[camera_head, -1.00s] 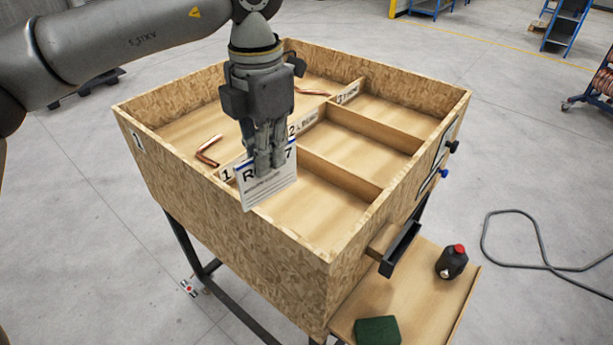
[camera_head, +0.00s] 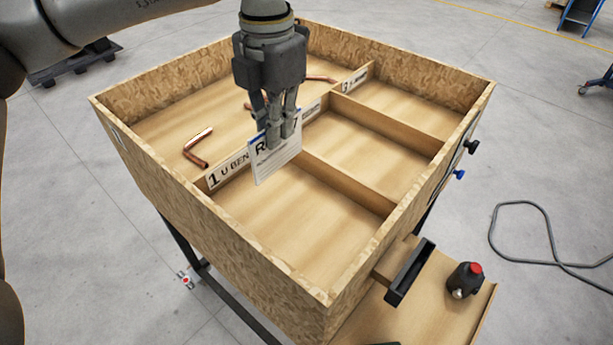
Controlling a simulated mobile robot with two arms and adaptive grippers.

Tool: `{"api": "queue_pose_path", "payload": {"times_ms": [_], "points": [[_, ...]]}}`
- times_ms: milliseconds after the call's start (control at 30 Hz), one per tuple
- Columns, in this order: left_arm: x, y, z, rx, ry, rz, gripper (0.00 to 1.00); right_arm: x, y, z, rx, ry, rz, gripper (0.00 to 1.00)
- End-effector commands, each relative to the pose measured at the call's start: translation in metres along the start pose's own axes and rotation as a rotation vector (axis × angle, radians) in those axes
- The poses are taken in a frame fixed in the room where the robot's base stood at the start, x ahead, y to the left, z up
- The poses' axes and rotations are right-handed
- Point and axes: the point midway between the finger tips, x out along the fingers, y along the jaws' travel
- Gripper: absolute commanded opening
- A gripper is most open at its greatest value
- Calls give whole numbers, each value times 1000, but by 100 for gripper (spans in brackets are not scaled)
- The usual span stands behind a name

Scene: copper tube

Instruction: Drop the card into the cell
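My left gripper (camera_head: 273,141) points down over the wooden box and is shut on a white card (camera_head: 274,167) with a blue top edge and dark lettering. The fingers cover part of the lettering. The card hangs upright near the divider labelled 1 (camera_head: 228,170), above the back left part of the front cell (camera_head: 290,225). That cell looks empty. The middle cell (camera_head: 375,148) and the far cell (camera_head: 405,100) also look empty. My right gripper is not in view.
Bent copper tubes, one of them (camera_head: 197,150) at the left, lie in the long compartment behind the labelled divider. The box walls (camera_head: 200,215) stand high around the cells.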

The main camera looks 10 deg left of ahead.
Motion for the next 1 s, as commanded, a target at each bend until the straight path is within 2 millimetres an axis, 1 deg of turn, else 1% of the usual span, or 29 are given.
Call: {"api": "queue_pose_path", "payload": {"times_ms": [33,100,167,267,433,500,567,600,767,900,1000], "points": [[10,0,0,-1,1,0,0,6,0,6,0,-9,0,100],[19,1,0,-2,1,0,0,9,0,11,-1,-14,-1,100],[24,1,0,-2,1,0,0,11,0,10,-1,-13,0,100],[31,0,0,-1,0,0,0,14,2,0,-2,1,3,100],[33,0,0,-1,0,0,0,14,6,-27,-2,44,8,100],[33,0,0,-1,0,0,0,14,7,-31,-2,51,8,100],[33,0,0,-1,0,0,0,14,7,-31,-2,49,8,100],[33,0,0,-1,0,0,10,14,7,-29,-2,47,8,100],[33,0,0,-1,0,0,30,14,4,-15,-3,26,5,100],[33,0,0,-1,0,0,30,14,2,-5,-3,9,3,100],[33,0,0,-1,0,0,30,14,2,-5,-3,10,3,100]]}}
